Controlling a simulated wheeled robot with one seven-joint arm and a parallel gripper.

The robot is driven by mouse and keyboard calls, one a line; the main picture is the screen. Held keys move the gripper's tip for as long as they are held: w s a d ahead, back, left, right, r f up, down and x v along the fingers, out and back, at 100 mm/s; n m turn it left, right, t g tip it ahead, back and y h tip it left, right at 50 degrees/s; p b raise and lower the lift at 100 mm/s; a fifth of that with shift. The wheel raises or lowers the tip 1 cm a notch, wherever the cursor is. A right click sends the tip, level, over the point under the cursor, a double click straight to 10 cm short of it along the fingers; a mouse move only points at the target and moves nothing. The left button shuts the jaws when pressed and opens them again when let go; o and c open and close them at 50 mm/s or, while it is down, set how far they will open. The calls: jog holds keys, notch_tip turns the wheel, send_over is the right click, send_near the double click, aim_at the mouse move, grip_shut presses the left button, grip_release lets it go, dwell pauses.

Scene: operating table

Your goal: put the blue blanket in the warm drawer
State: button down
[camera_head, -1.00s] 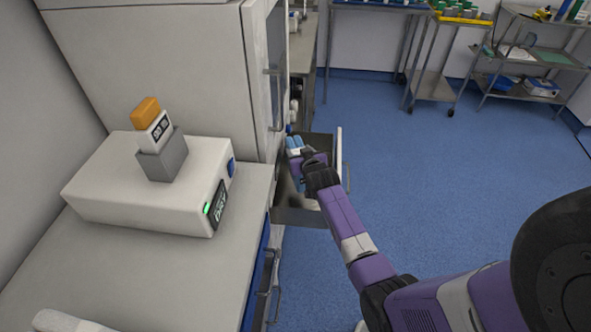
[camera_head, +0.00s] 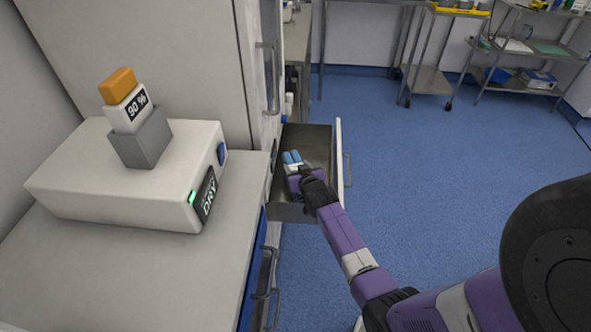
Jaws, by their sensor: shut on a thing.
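The drawer (camera_head: 313,140) is pulled out from the front of the cabinet, and its grey metal inside shows. My gripper (camera_head: 293,168) is at the drawer's opening, near its left side, with my purple arm reaching over from the lower right. A small blue thing with a white part, which looks like the blue blanket (camera_head: 291,157), shows at the gripper's end, within the drawer's outline. My gripper is shut on it. My wrist hides part of it, and I cannot tell whether it touches the drawer floor.
A white box (camera_head: 120,185) with a green light and a "DRY" label stands on the counter (camera_head: 130,268) at left. A tall cabinet (camera_head: 140,55) stands behind. Trolleys (camera_head: 430,85) stand at the back right. The blue floor (camera_head: 430,160) is clear.

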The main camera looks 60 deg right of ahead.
jog(key=shift+r, duration=0.1)
jog(key=c, duration=0.5)
grip_release()
jog(key=p+v, duration=0.2)
jog(key=v, duration=1)
